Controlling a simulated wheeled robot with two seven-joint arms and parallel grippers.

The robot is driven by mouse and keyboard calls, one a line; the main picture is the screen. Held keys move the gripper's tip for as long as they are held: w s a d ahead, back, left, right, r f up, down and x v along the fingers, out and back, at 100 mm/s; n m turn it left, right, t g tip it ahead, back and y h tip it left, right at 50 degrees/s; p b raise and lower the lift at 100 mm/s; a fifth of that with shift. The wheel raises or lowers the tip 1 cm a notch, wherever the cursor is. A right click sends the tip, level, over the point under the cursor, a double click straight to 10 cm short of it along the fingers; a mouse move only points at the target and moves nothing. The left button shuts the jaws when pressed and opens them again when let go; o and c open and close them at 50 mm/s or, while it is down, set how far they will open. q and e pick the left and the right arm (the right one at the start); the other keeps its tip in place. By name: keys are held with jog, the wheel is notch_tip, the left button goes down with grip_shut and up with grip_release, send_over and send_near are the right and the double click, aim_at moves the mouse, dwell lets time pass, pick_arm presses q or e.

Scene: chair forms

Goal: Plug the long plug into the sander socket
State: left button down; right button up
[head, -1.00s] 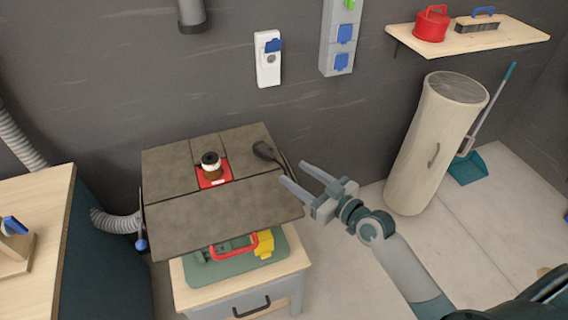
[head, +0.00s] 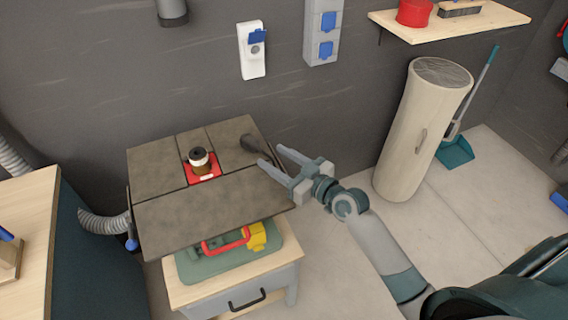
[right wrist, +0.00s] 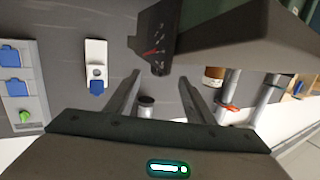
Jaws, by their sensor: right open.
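My left gripper is not in view.
A grey panel with blue-lidded sockets (head: 323,40) hangs right of the white socket. A wooden shelf (head: 490,25) is at the upper right. A tall pale cylinder (head: 410,140) stands on the floor. A wooden bench (head: 30,240) is at the left.

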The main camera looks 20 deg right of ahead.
aim_at(256, 144)
jog(key=b+x, duration=0.1)
jog(key=x, duration=0.8)
jog(key=shift+w+a+b, duration=0.1)
jog(key=shift+w+b, duration=0.2)
grip_shut()
jog(key=shift+s+r, duration=0.1)
jog(key=shift+r, duration=0.05)
dwell(1.5)
jog(key=shift+s+d+r+p, duration=0.2)
jog(key=shift+s+r+p, duration=0.2)
jog(key=shift+p, duration=0.2)
jog(key=shift+s+d+r+p, duration=0.25)
jog(key=shift+s+r+p, duration=0.2)
jog(key=shift+r+p, duration=0.1)
jog(key=shift+s+d+r+p, duration=0.2)
jog(key=shift+s+r+p, duration=0.25)
jog(key=shift+p, duration=0.05)
jog(key=shift+s, duration=0.1)
